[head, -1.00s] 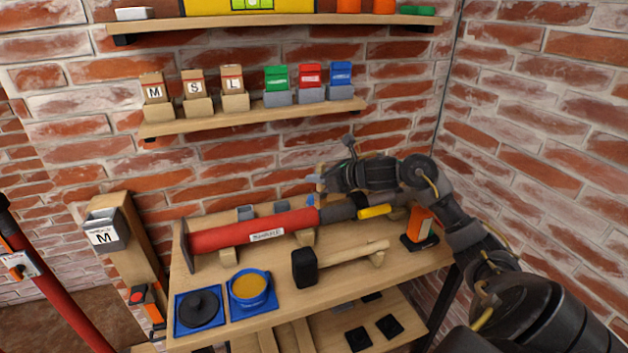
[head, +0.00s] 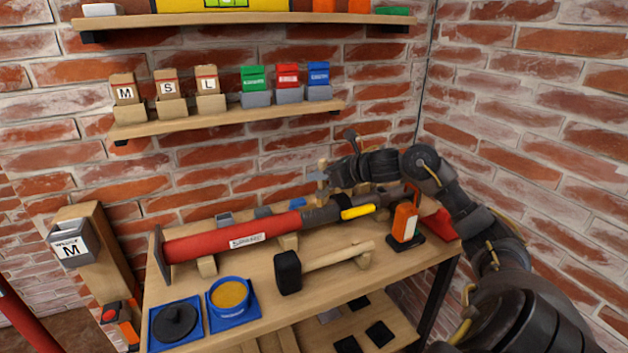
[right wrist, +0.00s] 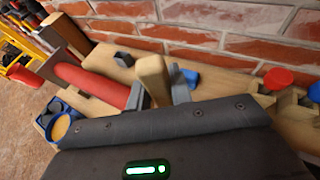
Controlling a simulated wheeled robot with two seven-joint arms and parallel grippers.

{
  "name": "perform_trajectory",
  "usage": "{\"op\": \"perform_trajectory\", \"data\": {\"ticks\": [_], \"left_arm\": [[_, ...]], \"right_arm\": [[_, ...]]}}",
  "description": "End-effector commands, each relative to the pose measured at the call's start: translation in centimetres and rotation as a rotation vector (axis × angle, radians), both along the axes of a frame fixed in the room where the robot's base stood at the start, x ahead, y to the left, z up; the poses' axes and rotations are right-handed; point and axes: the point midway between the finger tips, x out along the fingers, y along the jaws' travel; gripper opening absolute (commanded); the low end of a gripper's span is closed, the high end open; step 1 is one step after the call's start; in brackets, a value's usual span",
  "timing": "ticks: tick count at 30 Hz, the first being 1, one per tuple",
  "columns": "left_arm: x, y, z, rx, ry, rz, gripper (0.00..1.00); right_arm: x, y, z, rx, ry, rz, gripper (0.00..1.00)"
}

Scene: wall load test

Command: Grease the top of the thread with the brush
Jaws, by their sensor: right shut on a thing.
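My right gripper (head: 322,178) is above the back of the bench, beyond the grey end of the red tube. It is shut on a light wooden handle, the brush handle as far as I can tell (right wrist: 153,78); the handle sticks up between its grey fingers. The bristles are hidden. The red tube (head: 220,242) lies on wooden cradles, with a grey section and a yellow piece at its right end. I cannot make out a thread. A blue pot (head: 228,311) with yellow-orange contents, probably grease, stands at the front left of the bench. My left gripper is not in view.
A black-headed mallet (head: 288,272) lies on the bench. A black round lid (head: 176,322) is left of the pot. An orange device (head: 405,222) stands at the right. Small blue and grey pieces sit behind the tube. The brick wall is close behind.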

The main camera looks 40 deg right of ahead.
Motion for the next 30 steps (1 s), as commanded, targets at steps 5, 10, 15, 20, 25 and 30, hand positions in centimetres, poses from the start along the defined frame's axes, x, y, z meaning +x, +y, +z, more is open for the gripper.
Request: {"op": "perform_trajectory", "data": {"ticks": [5,10,15,20,25,30], "left_arm": [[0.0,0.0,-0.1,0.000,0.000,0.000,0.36],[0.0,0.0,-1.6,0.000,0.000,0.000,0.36],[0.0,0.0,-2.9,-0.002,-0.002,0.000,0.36],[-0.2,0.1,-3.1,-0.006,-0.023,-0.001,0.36],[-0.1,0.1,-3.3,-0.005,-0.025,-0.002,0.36],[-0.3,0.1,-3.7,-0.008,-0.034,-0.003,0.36]], "right_arm": [[-0.1,-0.2,0.0,0.000,0.000,-0.001,0.00],[-0.4,-1.3,-0.4,-0.003,-0.001,-0.002,0.00],[-0.9,-2.8,-0.4,-0.003,-0.001,-0.002,0.00],[-1.4,-3.8,-0.3,-0.005,0.001,-0.008,0.00],[-1.6,-4.2,-0.5,-0.007,0.004,-0.013,0.00],[-1.6,-4.2,-0.6,-0.010,0.007,-0.013,0.00]]}}
